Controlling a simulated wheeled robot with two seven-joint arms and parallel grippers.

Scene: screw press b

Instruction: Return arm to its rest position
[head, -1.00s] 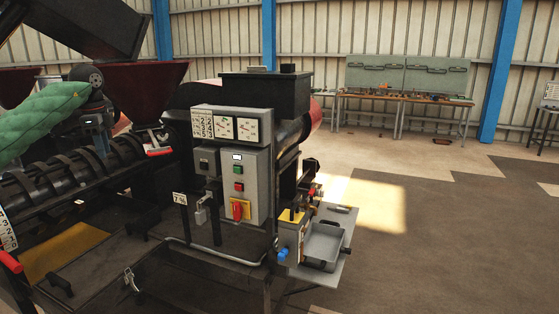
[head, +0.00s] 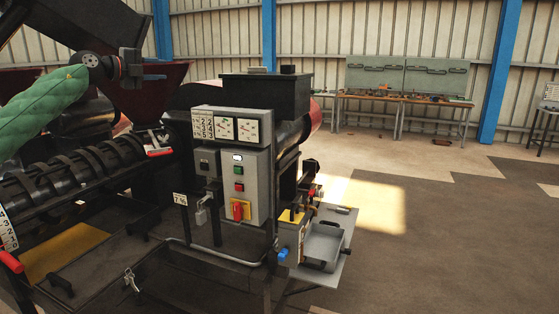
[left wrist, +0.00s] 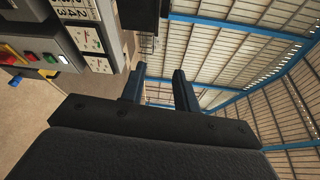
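My left arm, in a green quilted sleeve (head: 45,108), comes in from the left in the head view. My left gripper (head: 155,69) is raised in front of the dark red hopper (head: 180,76), pointing right. In the left wrist view the two fingers of the left gripper (left wrist: 159,72) stand apart with nothing between them. The grey control box (head: 240,185) with its gauges is to the right of and below the gripper. It also shows, turned on its side, in the left wrist view (left wrist: 30,45). My right gripper is not in view.
The ribbed black press barrel (head: 75,175) lies below the arm. A black chute (head: 85,28) slopes above it. A grey tray (head: 324,244) sits at the machine's right end. A workbench (head: 405,97) stands far back. The floor at right is clear.

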